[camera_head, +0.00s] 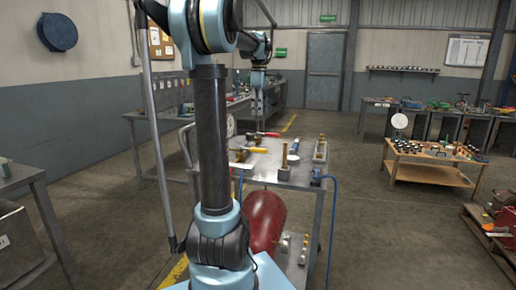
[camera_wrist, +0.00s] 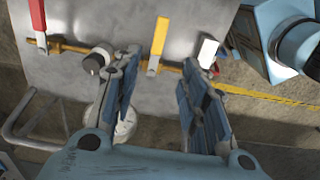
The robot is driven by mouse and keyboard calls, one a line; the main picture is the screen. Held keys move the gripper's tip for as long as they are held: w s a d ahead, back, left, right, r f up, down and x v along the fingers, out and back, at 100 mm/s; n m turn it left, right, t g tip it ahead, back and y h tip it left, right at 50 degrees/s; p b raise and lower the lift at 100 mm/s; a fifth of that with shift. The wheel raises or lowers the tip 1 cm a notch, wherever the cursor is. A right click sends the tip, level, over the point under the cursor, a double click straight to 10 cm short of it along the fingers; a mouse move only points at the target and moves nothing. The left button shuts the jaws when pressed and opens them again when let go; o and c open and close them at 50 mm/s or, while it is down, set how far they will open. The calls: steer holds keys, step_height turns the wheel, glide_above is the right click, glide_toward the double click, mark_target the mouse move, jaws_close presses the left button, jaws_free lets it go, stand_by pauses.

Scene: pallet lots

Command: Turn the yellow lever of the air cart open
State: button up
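The air cart (camera_head: 300,176) has a grey metal top with a red tank (camera_head: 265,218) below it. The yellow lever (camera_head: 256,150) sits on a brass pipe near the top's left edge. In the wrist view the yellow lever (camera_wrist: 160,38) points away from my gripper, its near end on the brass pipe (camera_wrist: 75,49). My gripper (camera_wrist: 160,62) is open and empty, its fingertips on either side of the lever's near end in the picture. I cannot tell the depth gap. In the head view my gripper (camera_head: 258,112) hangs above the cart's far left part.
A red lever (camera_wrist: 38,16) stands left of the yellow one on the same pipe. A round gauge (camera_wrist: 126,122) shows partly behind my fingers. A wooden table (camera_head: 425,173) with small parts stands at the right. Open floor lies between it and the cart.

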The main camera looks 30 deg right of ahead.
mark_target(253, 151)
step_height(253, 151, down, 17)
steer(key=shift+f, duration=0.2)
stand_by(0.6)
steer(key=shift+d, duration=0.1)
jaws_close()
